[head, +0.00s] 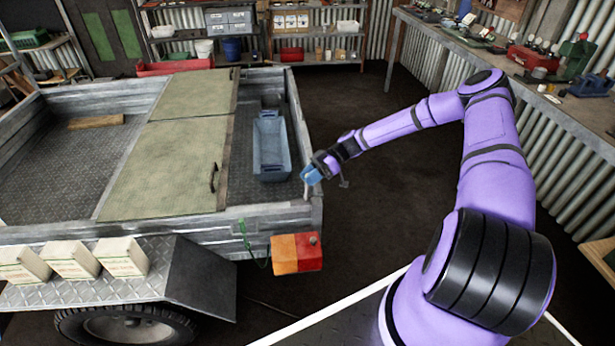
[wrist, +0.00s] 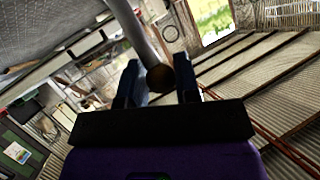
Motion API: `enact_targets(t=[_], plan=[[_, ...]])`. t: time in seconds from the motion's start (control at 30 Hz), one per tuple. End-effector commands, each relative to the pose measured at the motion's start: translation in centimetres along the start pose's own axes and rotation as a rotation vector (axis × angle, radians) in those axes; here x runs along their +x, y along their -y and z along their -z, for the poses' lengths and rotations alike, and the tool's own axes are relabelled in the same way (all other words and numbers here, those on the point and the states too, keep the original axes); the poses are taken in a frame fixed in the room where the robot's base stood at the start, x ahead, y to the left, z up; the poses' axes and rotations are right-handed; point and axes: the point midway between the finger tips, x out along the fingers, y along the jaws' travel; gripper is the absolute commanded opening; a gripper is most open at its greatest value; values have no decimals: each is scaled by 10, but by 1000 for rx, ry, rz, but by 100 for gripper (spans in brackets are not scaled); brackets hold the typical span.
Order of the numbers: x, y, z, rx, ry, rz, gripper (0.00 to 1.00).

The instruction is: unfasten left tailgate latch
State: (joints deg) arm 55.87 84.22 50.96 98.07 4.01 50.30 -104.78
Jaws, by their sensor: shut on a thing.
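The grey metal trailer's tailgate (head: 300,118) is the wall at its right end in the head view. My gripper (head: 309,177) is at the near part of this wall, above the tail light. In the wrist view my gripper (wrist: 158,80) has its two dark fingers on either side of a grey metal rod with a rounded end, which looks like the latch handle (wrist: 141,35). It is shut on this handle. In the head view the gripper mostly hides the latch, so its fastening cannot be seen.
A blue-grey tray (head: 271,150) lies in the trailer bed beside green-topped lids (head: 165,165). An orange and red tail light (head: 297,253) sticks out below the near corner. A cluttered workbench (head: 520,75) runs along the right wall. Dark floor (head: 375,215) is clear between bench and trailer.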

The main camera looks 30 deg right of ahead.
Motion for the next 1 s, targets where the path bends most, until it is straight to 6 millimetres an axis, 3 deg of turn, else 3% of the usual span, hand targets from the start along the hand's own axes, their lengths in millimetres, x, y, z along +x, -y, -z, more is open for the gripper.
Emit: enact_targets(t=[0.03, 0.37, 0.4, 0.47, 0.77, 1.0], plan=[[0, 3, -7, 9, 6, 5, 0], [-2, 3, -7, 10, 7, 4, 0], [-2, 3, -7, 10, 7, 4, 39], [-2, 3, -6, 9, 6, 3, 53], [-3, 1, -4, 5, 4, 1, 53], [-30, 1, -3, 5, 5, -2, 53]])
